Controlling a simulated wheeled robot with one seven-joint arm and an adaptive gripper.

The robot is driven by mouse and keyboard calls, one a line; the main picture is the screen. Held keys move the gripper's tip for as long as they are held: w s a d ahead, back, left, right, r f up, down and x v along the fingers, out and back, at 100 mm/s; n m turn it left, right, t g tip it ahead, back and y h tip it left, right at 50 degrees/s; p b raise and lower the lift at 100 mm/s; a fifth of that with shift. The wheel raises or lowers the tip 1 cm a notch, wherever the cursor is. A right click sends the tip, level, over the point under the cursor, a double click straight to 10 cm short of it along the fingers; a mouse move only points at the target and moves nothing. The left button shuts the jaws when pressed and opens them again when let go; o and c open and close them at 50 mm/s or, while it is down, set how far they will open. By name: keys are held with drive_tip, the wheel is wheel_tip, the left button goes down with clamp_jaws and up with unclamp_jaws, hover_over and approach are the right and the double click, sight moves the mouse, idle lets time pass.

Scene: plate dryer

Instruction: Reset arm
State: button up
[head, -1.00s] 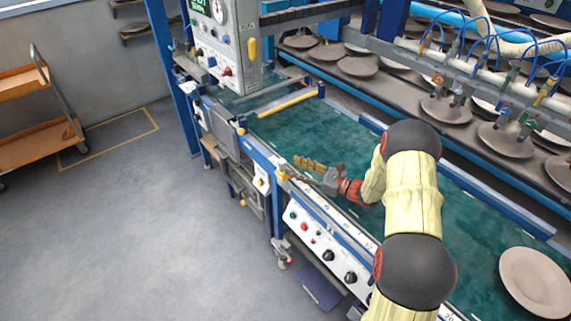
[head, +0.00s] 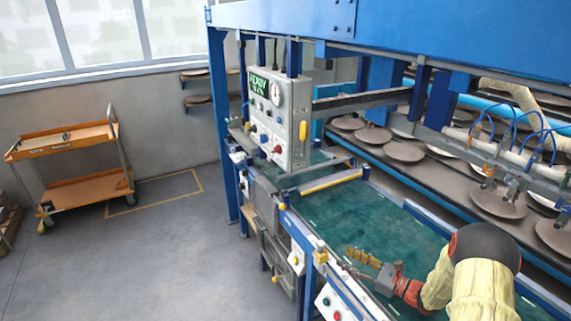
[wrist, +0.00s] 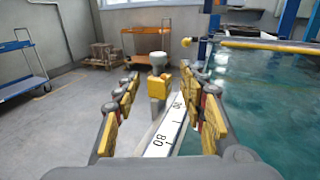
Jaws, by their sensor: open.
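My gripper (head: 364,266) is at the front edge of the green conveyor belt (head: 377,215), low over it in the head view. In the wrist view my gripper (wrist: 160,110) has its yellow-padded fingers spread apart with nothing held between them. A white scale strip (wrist: 165,138) with black numbers and a yellow fitting with a pale top (wrist: 158,72) show beyond and between the fingers. My arm covers part of the belt at lower right.
A grey control panel (head: 281,115) stands left of the belt, under a blue frame beam (head: 420,28). Plates (head: 404,152) rest on the rear conveyor. An orange cart (head: 72,144) stands at the left wall. The grey floor (head: 150,255) is open.

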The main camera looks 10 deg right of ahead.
drive_tip(key=s+a+f+n+g, duration=0.5)
drive_tip(key=s+a+f+g, duration=0.1)
drive_tip(key=s, duration=0.3)
drive_tip(key=s+a+r+n+g+h, duration=0.1)
drive_tip(key=s+a+r+n+g, duration=0.1)
drive_tip(key=s+r+n+g, duration=0.3)
drive_tip(key=s+a+n+g+h, duration=0.1)
drive_tip(key=s+a+n, duration=0.15)
drive_tip(key=s, duration=0.45)
drive_tip(key=s+d+r+n+h, duration=0.2)
drive_tip(key=s+r+n+h, duration=0.7)
drive_tip(key=s+r+n, duration=0.3)
drive_tip(key=s+a+r+n+t, duration=0.1)
drive_tip(key=a+r+t, duration=0.1)
drive_tip(key=r, duration=0.4)
drive_tip(key=s+a+r+n+t+h, duration=0.1)
drive_tip(key=a+r+t, duration=0.1)
drive_tip(key=r, duration=0.4)
drive_tip(key=shift+a+n, duration=0.35)
drive_tip(key=shift+a, duration=0.1)
drive_tip(key=shift+s, duration=0.1)
